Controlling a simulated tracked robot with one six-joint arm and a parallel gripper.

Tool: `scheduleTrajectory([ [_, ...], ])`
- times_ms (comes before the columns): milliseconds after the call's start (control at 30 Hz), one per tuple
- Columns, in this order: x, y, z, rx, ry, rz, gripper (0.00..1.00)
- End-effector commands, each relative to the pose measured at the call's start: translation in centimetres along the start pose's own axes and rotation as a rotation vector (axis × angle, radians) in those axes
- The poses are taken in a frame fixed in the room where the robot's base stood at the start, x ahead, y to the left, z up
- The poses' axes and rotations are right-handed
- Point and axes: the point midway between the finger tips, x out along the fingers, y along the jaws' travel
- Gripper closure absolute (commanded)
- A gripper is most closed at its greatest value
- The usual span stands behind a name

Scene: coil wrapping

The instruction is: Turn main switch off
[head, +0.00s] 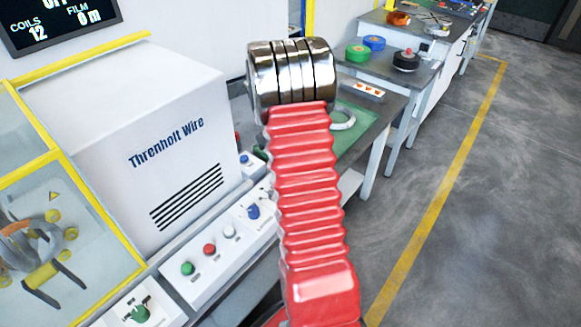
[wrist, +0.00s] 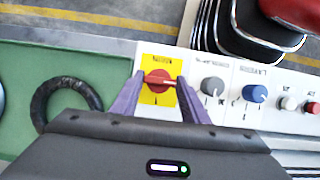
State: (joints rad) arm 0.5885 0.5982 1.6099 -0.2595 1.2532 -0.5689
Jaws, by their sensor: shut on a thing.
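In the wrist view, the main switch (wrist: 158,80) is a red knob on a yellow plate, with its pale-marked handle lying roughly crosswise in the picture. My gripper (wrist: 159,82) has its two purple fingers at either end of the red knob, shut on it. In the head view, my red bellowed arm and shiny metal wrist cover the area where the gripper and main switch are, so neither shows there.
Beside the switch are a grey knob (wrist: 213,86) and a blue knob (wrist: 254,93) on the white control panel (head: 222,262). A dark ring (wrist: 66,99) lies on the green surface. The Threnholt Wire cabinet (head: 120,110) stands left; open floor (head: 480,220) lies right.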

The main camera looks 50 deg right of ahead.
Motion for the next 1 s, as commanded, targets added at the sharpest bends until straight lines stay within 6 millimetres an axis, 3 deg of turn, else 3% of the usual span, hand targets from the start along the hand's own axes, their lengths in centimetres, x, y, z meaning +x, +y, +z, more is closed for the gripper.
scheduleTrajectory([
  [67, -0.1, 0.1, -0.1, -0.001, 0.005, 0.003, 0.82],
  [100, -0.1, 0.1, -0.1, -0.001, 0.005, 0.003, 0.58],
  [333, -0.1, 0.0, -0.1, 0.0, 0.003, 0.001, 0.42],
  [733, -0.6, 0.0, 0.0, 0.001, 0.001, 0.001, 0.41],
  [1000, -4.1, 0.1, -0.1, 0.001, 0.004, 0.003, 0.41],
])
